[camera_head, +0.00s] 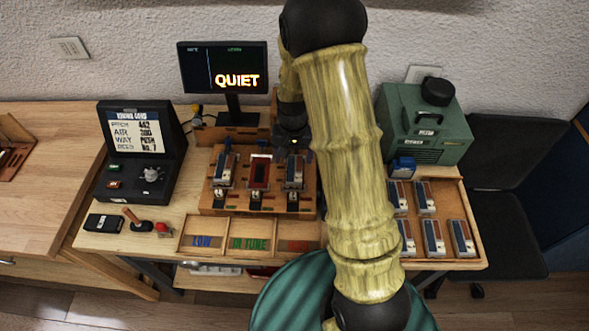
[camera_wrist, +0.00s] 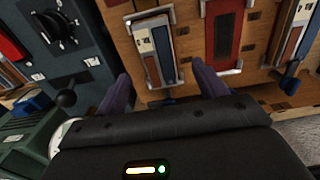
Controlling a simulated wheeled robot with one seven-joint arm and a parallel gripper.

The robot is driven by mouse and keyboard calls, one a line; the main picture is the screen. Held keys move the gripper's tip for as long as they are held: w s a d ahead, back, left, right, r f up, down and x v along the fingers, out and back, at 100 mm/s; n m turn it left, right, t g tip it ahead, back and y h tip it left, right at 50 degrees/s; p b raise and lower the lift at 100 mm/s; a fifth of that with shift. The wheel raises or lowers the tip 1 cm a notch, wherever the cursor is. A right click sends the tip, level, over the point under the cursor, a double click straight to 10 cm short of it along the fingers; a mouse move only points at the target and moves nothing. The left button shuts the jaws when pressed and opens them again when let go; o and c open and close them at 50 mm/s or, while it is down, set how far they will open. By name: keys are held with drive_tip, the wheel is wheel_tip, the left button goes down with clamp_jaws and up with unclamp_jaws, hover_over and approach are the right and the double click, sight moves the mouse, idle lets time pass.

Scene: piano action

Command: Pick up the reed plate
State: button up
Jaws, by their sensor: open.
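Reed plates, blue, white and brown with metal clips, stand in the wooden rack: one at its left (camera_head: 224,170) and one at its right (camera_head: 294,172). The middle slot (camera_head: 260,174) of the rack is dark red with no plate seen on it. My gripper (camera_wrist: 160,70) is open, with dark fingers apart. In the wrist view, a reed plate (camera_wrist: 156,48) lies beyond and between the fingertips; contact cannot be told. In the head view my gripper (camera_head: 292,142) is at the rack's back right, partly hidden by my arm.
More reed plates (camera_head: 433,237) lie in a wooden tray at the right. A green machine (camera_head: 425,127) stands behind it. A monitor reading QUIET (camera_head: 223,80) and a black console (camera_head: 138,150) stand left. Labelled bins (camera_head: 250,235) sit in front of the rack.

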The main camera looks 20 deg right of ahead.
sight(295, 169)
drive_tip(key=shift+f, duration=0.1)
drive_tip(key=shift+d+f+p, duration=0.15)
drive_tip(key=shift+f+p, duration=0.65)
drive_tip(key=shift+f, duration=1.75)
drive_tip(key=shift+c, duration=0.4)
drive_tip(key=c, duration=1)
